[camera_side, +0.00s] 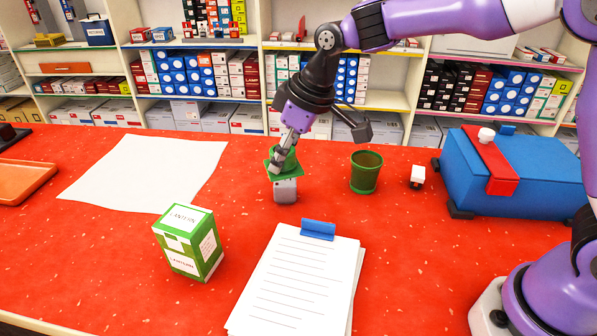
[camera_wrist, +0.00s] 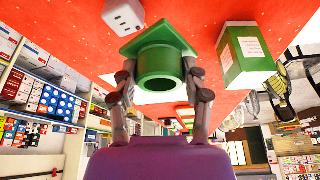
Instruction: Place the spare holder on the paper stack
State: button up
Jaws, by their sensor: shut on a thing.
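My gripper (camera_side: 283,158) is shut on a green holder (camera_side: 272,159) with a square flange and a round cup. It holds the holder tilted, above or beside a small grey-white block (camera_side: 285,191); the side view does not show whether they touch. In the wrist view, the holder's cup (camera_wrist: 160,68) is between my fingers (camera_wrist: 162,88), and the white block (camera_wrist: 124,15) with dark holes lies beyond its flange. The paper stack (camera_side: 300,275), lined sheets with a blue clip (camera_side: 318,229), lies on the red table at front centre, clear of the holder.
A green pot (camera_side: 367,173) stands right of my gripper, with a small white item (camera_side: 417,176) and a blue box (camera_side: 515,170) further right. A green-white carton (camera_side: 188,242) stands left of the stack. A large white sheet (camera_side: 145,172) and an orange tray (camera_side: 22,182) lie left.

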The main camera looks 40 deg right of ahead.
jog(key=s+a+n+g+y, duration=0.15)
jog(key=s+a+n, duration=0.45)
jog(key=s, duration=0.6)
jog(key=s+a+n+g+y, duration=0.1)
jog(key=s+a+n+g, duration=0.35)
jog(key=s, duration=0.75)
jog(key=n+t, duration=0.2)
jog(key=n, duration=0.1)
send_over(297, 288)
jog(key=d, duration=0.2)
jog(key=shift+m, duration=0.25)
notch_tip(297, 288, down, 6)
jog(key=shift+a, duration=0.1)
jog(key=shift+w+f, duration=0.1)
jog(key=shift+f, duration=1.9)
jog(key=shift+f, duration=0.15)
jog(key=o, duration=1)
